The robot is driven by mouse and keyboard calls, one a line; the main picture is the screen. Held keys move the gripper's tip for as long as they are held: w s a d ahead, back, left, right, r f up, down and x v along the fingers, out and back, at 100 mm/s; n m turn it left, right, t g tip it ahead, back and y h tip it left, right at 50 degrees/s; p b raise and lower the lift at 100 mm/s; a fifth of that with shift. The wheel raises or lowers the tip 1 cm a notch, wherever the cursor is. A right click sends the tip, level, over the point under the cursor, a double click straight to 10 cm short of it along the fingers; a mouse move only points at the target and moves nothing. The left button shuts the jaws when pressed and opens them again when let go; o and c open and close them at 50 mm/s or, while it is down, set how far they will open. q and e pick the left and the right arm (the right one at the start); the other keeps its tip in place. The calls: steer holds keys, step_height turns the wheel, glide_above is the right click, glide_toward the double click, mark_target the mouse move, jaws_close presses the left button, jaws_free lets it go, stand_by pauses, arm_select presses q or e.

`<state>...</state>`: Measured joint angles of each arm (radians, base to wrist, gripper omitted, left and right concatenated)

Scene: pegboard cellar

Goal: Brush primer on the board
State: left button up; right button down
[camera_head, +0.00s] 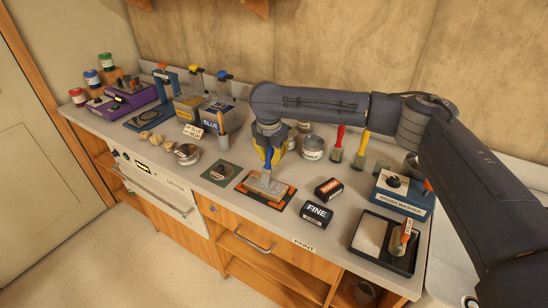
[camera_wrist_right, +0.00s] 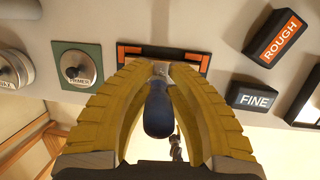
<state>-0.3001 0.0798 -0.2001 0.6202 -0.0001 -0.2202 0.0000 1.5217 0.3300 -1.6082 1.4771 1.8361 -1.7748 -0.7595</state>
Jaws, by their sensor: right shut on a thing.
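My right gripper (camera_head: 268,157), with yellow fingers, is shut on the blue handle of a brush (camera_head: 268,165). In the right wrist view, my right gripper (camera_wrist_right: 160,68) has its fingers on both sides of the blue handle (camera_wrist_right: 157,110). The brush points down at the pale board (camera_head: 275,189), which lies in an orange and black frame (camera_head: 247,189). The brush end appears at the board's surface; exact contact cannot be told. My left gripper is not in view.
Black blocks marked ROUGH (camera_head: 328,188) and FINE (camera_head: 317,214) lie right of the board. Red (camera_head: 339,138) and yellow (camera_head: 362,147) brushes stand behind.

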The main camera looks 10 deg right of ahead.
steer(key=w+a, duration=0.3)
steer(key=a, duration=0.2)
steer(key=shift+w, duration=0.4)
stand_by(0.8)
steer(key=shift+r, duration=0.35)
stand_by(0.4)
steer(key=shift+w+d, duration=0.1)
steer(key=shift+w, duration=0.1)
steer(key=shift+w+d, duration=0.25)
steer(key=shift+w, duration=0.05)
steer(key=shift+d, duration=0.1)
steer(key=shift+s+d+f, duration=0.1)
steer(key=shift+s+d, duration=0.2)
steer(key=shift+s, duration=0.05)
steer(key=shift+f, duration=0.25)
stand_by(0.3)
